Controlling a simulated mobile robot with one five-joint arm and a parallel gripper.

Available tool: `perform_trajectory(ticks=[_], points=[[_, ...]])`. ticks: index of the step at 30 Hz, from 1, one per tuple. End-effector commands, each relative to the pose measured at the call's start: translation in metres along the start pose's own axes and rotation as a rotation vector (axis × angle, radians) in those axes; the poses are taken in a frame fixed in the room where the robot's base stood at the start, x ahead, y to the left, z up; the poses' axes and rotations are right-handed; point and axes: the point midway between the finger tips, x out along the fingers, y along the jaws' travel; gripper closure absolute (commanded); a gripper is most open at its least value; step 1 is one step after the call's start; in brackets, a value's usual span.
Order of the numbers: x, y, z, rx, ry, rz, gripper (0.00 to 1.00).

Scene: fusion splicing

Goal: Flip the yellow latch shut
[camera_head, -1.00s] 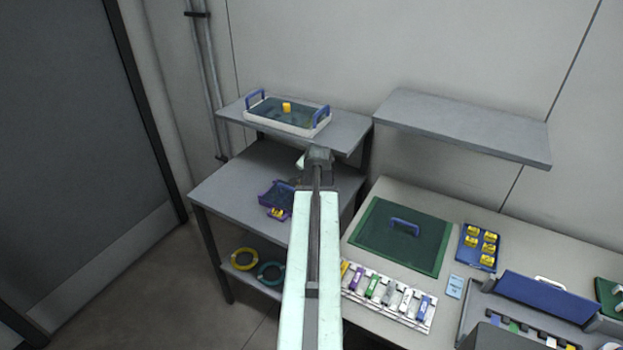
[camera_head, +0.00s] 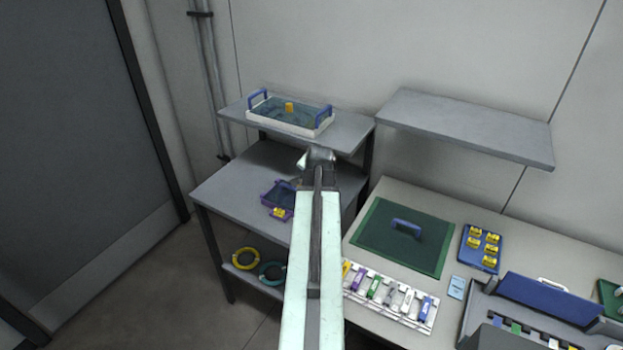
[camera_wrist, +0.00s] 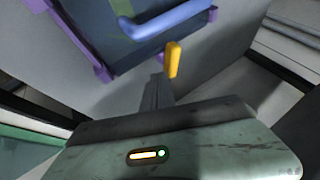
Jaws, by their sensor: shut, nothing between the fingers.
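A purple-edged box (camera_head: 268,203) lies on the grey table at the left in the head view. Its yellow latch (camera_head: 278,213) shows as a small yellow patch on its near side. In the wrist view the box (camera_wrist: 100,68) fills the upper left, with a blue handle (camera_wrist: 165,20) across it. The yellow latch (camera_wrist: 173,58) sticks out past the box's edge. My gripper (camera_wrist: 157,82) is shut and empty, its tip just beside and below the latch in the picture. I cannot tell whether they touch. My arm partly hides the box's right side in the head view.
A shelf above bears a white tray (camera_head: 265,112) with blue handles and a yellow piece. Yellow (camera_head: 244,258) and teal (camera_head: 271,273) rings lie on the lower shelf. The right bench holds a green mat (camera_head: 375,242), colored holders and a blue tray (camera_head: 466,257).

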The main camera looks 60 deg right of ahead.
Motion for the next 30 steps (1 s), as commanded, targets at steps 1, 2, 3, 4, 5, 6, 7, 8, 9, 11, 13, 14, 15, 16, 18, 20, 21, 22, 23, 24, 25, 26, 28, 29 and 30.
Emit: perform_trajectory(ticks=[1, 2, 3, 4, 5, 6, 7, 8, 9, 11, 13, 14, 15, 16, 18, 20, 21, 22, 23, 24, 25, 26, 28, 29, 30], points=[[0.000, 0.000, 0.000, 0.000, 0.000, 0.000, 1.00], [0.000, 0.000, 0.000, 0.000, 0.000, 0.000, 1.00], [0.000, 0.000, 0.000, 0.000, 0.000, 0.000, 1.00], [0.000, -0.001, 0.000, 0.000, 0.000, 0.000, 1.00], [0.000, -0.001, 0.000, -0.001, 0.000, 0.000, 1.00], [0.001, -0.002, 0.001, -0.001, 0.000, 0.000, 1.00], [0.001, -0.003, 0.001, -0.001, 0.000, 0.000, 1.00], [0.001, -0.004, 0.001, -0.001, 0.000, 0.000, 1.00], [0.002, -0.005, 0.002, -0.001, 0.000, 0.000, 1.00], [0.003, -0.008, 0.003, -0.001, 0.000, 0.000, 1.00], [0.004, -0.011, 0.004, -0.001, 0.000, 0.000, 1.00], [0.004, -0.013, 0.004, -0.001, 0.000, 0.000, 1.00], [0.005, -0.014, 0.005, -0.002, -0.001, -0.001, 1.00], [0.005, -0.015, 0.006, -0.002, -0.001, -0.001, 1.00], [0.005, -0.016, 0.006, -0.002, -0.001, -0.001, 1.00], [0.005, -0.015, 0.006, -0.002, -0.001, -0.001, 1.00], [0.005, -0.015, 0.006, -0.002, -0.001, -0.001, 1.00], [0.005, -0.015, 0.006, -0.002, -0.001, -0.001, 1.00], [0.005, -0.015, 0.006, -0.002, -0.001, -0.001, 1.00], [0.005, -0.015, 0.006, -0.002, -0.001, -0.001, 1.00], [0.005, -0.016, 0.006, -0.002, -0.001, -0.001, 1.00], [0.004, -0.016, 0.006, -0.002, -0.001, -0.001, 1.00], [0.000, -0.016, 0.006, -0.002, -0.001, -0.001, 1.00], [-0.002, -0.017, 0.005, -0.002, -0.001, -0.001, 1.00], [-0.006, -0.018, 0.005, -0.003, -0.001, -0.001, 1.00]])
